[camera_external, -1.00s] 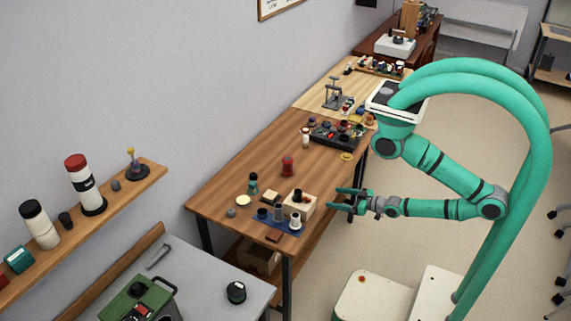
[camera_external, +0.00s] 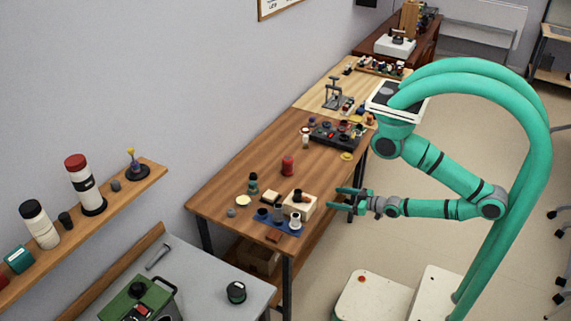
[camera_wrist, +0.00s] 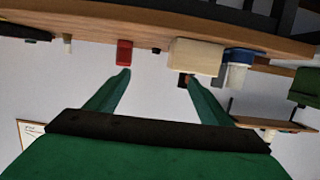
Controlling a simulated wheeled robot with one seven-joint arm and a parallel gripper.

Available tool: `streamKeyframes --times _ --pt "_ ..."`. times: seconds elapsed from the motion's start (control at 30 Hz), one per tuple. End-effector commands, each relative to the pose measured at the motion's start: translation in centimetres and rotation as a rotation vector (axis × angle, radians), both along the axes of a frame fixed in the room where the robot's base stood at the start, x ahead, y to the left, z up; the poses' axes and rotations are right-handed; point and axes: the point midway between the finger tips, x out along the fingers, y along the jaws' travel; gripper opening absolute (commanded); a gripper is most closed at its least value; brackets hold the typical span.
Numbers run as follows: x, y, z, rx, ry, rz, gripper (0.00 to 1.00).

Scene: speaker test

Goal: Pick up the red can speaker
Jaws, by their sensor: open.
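The red can speaker (camera_external: 288,166) stands upright near the middle of the brown wooden table (camera_external: 238,180). In the wrist view, which is upside down, the red can (camera_wrist: 124,52) hangs from the table edge line near the tip of one finger. My gripper (camera_external: 340,199) is open and empty, just off the table's right edge. It is apart from the can, to its lower right in the external view. In the wrist view, both fingers of my gripper (camera_wrist: 156,78) reach toward the table with a wide gap between them.
A cream box (camera_external: 302,208) stands between my gripper and the table's front part. A blue mat (camera_external: 268,222) with small cups lies beside it. A dark green bottle (camera_external: 253,183) is left of the can. A black tray (camera_external: 327,139) with small items lies behind it.

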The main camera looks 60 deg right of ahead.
Motion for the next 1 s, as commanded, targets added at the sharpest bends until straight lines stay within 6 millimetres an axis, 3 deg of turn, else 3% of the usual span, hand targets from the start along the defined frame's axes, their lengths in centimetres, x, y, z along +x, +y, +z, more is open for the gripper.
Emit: streamKeyframes --times 0.3,0.37,0.67,0.77,1.0 --pt "0.0 0.0 0.0 0.0 0.0 0.0 0.74" --pt "0.0 0.0 0.0 0.0 0.0 0.0 0.67" --pt "0.2 0.0 0.0 0.005 -0.003 -0.001 0.67" --pt "1.3 0.0 0.1 0.028 -0.017 -0.01 0.67" --pt "7.1 -0.3 0.6 0.152 -0.074 -0.061 0.67"
